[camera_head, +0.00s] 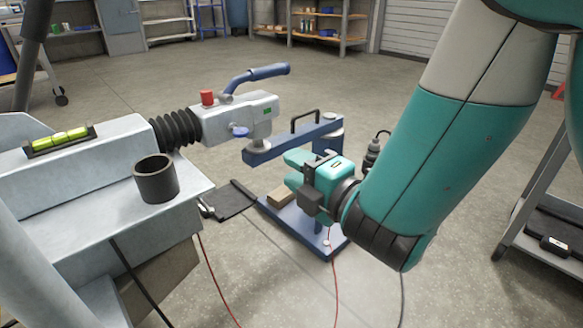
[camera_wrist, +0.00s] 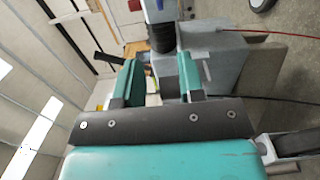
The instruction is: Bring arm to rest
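My gripper (camera_head: 291,169) hangs in front of the blue stand in the head view, its teal fingers pointing left toward the trailer frame. In the wrist view the two fingers of my gripper (camera_wrist: 159,78) are spread apart, with nothing seen held between them. Beyond the gap lie the black bellows (camera_wrist: 161,38) and grey parts of the trailer coupling. My teal and white arm fills the right of the head view and hides part of the floor.
The grey trailer frame (camera_head: 75,165) stands at left, carrying a black cup (camera_head: 156,178) and a green level (camera_head: 60,138). The coupling head (camera_head: 236,118) has a blue handle (camera_head: 255,76). A blue stand (camera_head: 318,228) sits close to my gripper. A rack (camera_head: 548,195) stands at right.

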